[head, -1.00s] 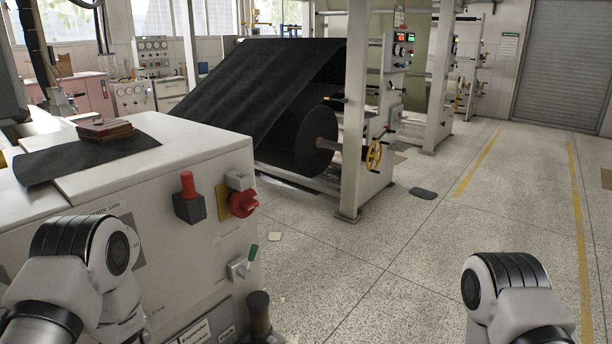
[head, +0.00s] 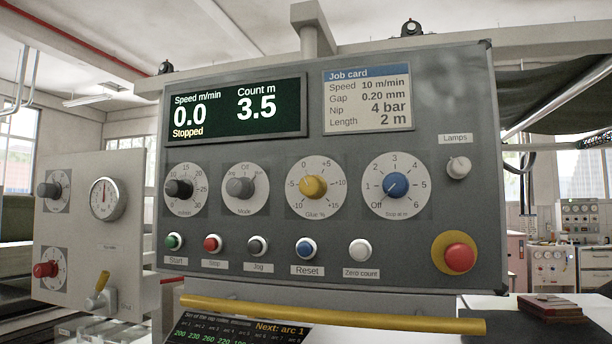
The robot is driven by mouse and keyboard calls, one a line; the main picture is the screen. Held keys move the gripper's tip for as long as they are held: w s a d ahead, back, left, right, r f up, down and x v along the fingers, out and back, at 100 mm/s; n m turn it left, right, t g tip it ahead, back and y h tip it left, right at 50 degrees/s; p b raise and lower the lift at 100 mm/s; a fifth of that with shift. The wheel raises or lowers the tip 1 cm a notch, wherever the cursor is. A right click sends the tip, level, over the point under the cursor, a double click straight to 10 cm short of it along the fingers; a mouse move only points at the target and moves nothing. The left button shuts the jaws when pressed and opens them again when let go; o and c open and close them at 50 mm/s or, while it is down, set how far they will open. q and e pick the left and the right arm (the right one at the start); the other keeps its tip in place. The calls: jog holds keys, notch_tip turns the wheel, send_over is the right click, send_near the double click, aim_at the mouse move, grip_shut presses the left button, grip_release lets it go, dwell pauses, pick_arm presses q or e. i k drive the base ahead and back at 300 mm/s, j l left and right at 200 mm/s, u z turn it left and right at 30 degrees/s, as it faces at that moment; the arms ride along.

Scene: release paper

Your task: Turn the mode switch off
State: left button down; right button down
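The mode switch (head: 240,187) is a grey knob on a round white dial labelled "Mode", second from the left in the row of dials on the dark grey control panel (head: 450,120). "Off" is printed at the top of its dial, with smaller marks at upper left and upper right. I cannot tell for sure which mark the knob points to. The panel's display (head: 236,108) reads speed 0.0, "Stopped" and count 3.5 m. Neither of my grippers shows in the head view.
Other dials flank it: a black knob (head: 178,189), a yellow knob (head: 313,186) and a blue knob (head: 396,185). Push buttons line up below, among them a green start button (head: 174,241). A red button (head: 459,257) sits at lower right. A yellow bar (head: 330,314) crosses below the panel.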

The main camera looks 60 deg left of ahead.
aim_at(243, 189)
jog(key=u, duration=2.05)
